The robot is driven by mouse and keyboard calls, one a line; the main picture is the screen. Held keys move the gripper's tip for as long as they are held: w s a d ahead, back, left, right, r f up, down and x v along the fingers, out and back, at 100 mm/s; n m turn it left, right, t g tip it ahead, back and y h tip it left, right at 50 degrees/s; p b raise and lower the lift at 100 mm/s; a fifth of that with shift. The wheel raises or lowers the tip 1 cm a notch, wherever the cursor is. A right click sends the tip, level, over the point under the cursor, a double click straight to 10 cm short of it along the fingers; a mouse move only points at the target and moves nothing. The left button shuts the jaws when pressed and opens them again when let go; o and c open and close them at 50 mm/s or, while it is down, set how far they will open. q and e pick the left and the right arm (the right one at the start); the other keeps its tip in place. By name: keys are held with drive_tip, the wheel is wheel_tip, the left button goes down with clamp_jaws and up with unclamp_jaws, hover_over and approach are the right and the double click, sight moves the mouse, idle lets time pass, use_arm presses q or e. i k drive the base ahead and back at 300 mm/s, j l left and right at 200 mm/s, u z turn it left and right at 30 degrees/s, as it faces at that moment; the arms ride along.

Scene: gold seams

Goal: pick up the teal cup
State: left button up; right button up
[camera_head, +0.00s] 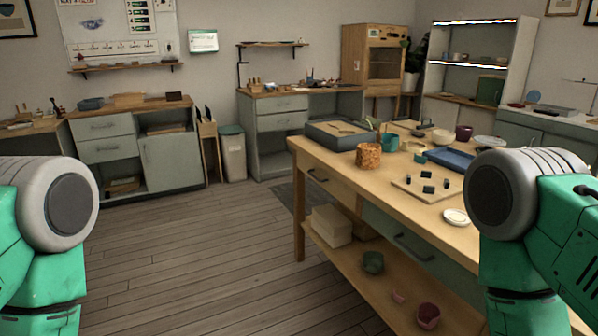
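A teal cup (390,143) stands on the wooden worktable at the right, toward its far side. It is just behind and right of a brown, rough-textured cup (369,156). A smaller teal piece (420,158) lies to its right. Only upper parts of my two green and grey arms show, at the left and right edges. Neither gripper is in the picture, and both arms are well apart from the cup.
The worktable (345,173) also bears a dark grey tray (335,134), a board with small dark blocks (408,187), a blue tray (450,159), a white dish (456,217) and bowls. Its lower shelf holds boxes and bowls. The plank floor (200,250) in front is clear.

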sight(389, 142)
drive_tip(key=i+j, duration=0.15)
drive_tip(key=i, duration=0.3)
drive_tip(key=i+j+z, duration=0.15)
drive_tip(key=i, duration=0.25)
drive_tip(key=i+j, duration=0.15)
drive_tip(key=i, duration=0.3)
